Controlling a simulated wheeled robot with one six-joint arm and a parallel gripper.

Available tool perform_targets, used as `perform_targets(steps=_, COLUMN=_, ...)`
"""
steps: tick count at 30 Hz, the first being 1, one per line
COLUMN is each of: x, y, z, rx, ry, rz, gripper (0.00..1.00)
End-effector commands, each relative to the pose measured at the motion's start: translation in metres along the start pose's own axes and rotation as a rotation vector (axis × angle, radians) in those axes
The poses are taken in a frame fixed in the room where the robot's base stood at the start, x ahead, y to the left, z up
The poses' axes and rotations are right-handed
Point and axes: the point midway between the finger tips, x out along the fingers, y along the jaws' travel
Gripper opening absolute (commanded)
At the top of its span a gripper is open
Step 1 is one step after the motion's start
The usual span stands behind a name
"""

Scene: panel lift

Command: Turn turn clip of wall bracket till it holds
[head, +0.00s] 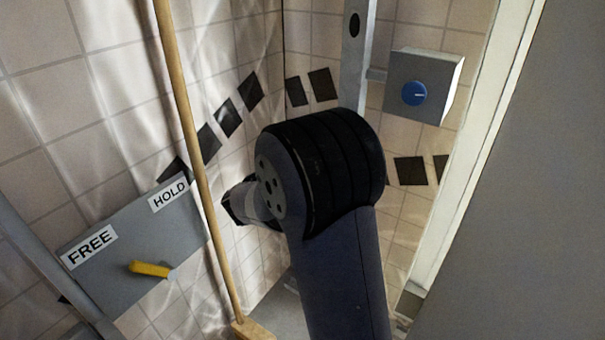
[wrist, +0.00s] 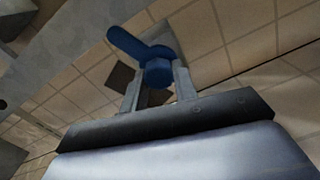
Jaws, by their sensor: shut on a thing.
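In the wrist view a blue turn clip (wrist: 128,43) has a round hub and a short arm pointing to the upper left. My gripper (wrist: 157,78) is shut on the clip's hub, one finger on each side. How the clip sits against the bar cannot be told. In the head view my arm hides the gripper and this clip.
In the head view a grey panel (head: 120,245) marked FREE and HOLD carries a yellow lever (head: 150,269). A wooden pole (head: 190,130) stands close left of my arm. A grey box (head: 436,72) with a blue knob (head: 413,93) is at the right.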

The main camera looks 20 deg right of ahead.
Motion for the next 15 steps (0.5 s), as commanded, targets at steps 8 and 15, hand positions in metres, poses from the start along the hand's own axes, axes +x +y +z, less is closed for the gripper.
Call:
perform_targets(steps=8, x=0.0, y=-0.0045, z=0.0023, rx=0.198, ry=-0.003, rz=-0.001, gripper=0.05)
perform_targets(steps=15, x=0.0002, y=-0.0017, z=0.0016, rx=0.328, ry=-0.004, rz=-0.003, gripper=0.05)
